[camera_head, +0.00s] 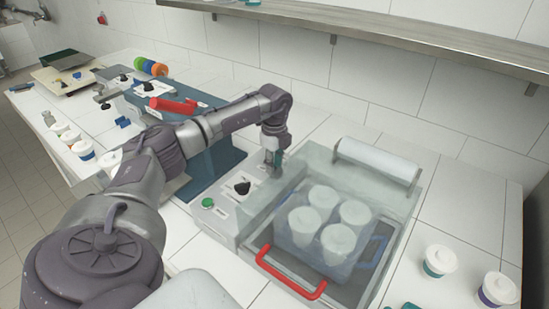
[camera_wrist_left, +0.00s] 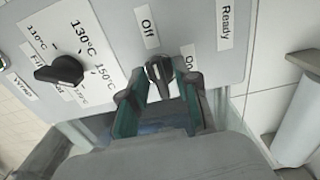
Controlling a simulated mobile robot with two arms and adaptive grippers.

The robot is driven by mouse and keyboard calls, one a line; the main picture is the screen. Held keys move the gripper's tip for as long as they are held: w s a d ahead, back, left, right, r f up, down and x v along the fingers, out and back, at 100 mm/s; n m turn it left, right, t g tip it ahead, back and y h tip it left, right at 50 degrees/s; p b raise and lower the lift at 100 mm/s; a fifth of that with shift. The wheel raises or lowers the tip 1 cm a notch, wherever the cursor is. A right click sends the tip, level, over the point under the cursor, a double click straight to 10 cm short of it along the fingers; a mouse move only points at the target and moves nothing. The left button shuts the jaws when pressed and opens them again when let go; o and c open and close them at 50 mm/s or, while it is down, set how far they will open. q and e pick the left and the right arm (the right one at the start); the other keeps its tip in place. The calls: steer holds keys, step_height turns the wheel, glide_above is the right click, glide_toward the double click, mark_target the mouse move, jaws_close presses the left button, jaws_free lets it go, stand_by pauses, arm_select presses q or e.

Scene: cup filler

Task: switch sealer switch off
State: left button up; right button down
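The sealer (camera_head: 235,218) stands at the middle of the counter with a grey control panel. Its black sealer switch (camera_wrist_left: 159,71) shows in the left wrist view between an "Off" label (camera_wrist_left: 149,27) and a partly hidden "On" label (camera_wrist_left: 187,57). I cannot tell for certain which label it points at. My left gripper (camera_head: 272,160) is over the panel in the head view. In the left wrist view its fingers (camera_wrist_left: 158,98) are apart, one on each side of the switch; whether they touch it is unclear. My right gripper is not in view.
A black temperature dial (camera_wrist_left: 60,70) sits beside the switch, and a green button (camera_head: 207,203) is on the panel's front. The sealer's clear cover (camera_head: 385,180) with a red handle (camera_head: 290,275) is over several white cups. A shelf (camera_head: 400,30) runs above.

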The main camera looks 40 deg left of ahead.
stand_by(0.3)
arm_select(q)
step_height(320, 180, up, 12)
stand_by(0.4)
steer(key=shift+f, duration=0.1)
stand_by(0.3)
